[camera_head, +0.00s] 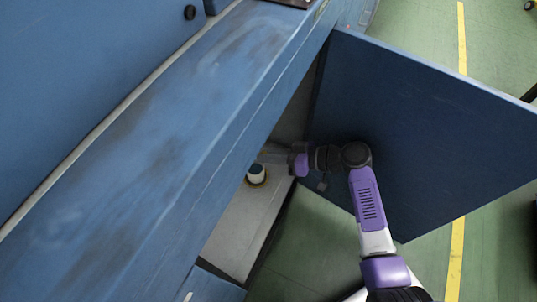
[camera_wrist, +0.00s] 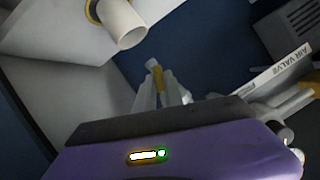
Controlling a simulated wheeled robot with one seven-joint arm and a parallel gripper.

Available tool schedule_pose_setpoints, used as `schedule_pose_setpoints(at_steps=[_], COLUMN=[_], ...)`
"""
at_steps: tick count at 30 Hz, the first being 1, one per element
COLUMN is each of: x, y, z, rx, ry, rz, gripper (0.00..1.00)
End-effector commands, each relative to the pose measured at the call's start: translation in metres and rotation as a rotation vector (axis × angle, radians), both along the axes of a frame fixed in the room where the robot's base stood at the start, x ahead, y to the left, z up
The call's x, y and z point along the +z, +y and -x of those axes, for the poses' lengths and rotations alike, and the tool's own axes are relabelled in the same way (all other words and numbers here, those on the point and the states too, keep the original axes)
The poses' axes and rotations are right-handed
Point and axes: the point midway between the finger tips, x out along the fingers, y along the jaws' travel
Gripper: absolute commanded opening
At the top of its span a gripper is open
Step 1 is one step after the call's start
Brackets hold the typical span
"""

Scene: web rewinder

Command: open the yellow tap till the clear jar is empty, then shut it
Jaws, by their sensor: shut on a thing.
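My gripper (camera_wrist: 160,92) reaches into the open cabinet, and its fingers are shut on the small yellow tap (camera_wrist: 156,66). Only the tap's yellow handle shows between and just past the fingertips; its body is hidden. In the head view my arm reaches in past the open door, and the fingers and tap cannot be made out there. I cannot make out the clear jar in either view, nor any liquid or its level.
A short white pipe (camera_wrist: 122,24) with a yellowish ring sticks out near the gripper; a pale cylinder (camera_head: 257,173) shows in the head view. A plate lettered AIR VALVE (camera_wrist: 278,72) and a grey box (camera_wrist: 292,28) are at right. The blue door (camera_head: 420,120) stands open.

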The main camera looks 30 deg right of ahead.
Motion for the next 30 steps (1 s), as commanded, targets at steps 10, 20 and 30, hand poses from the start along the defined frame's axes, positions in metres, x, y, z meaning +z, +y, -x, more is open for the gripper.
schedule_pose_setpoints(at_steps=[10, 20, 30], x=[-0.0005, -0.0001, -0.0030], y=[0.0000, -0.0001, 0.0027], z=[0.0004, 0.0002, 0.0028], rx=[0.000, 0.000, 0.001], ry=[-0.001, -0.001, -0.125], rz=[0.001, 0.002, 0.172], gripper=[0.34, 0.34, 0.34])
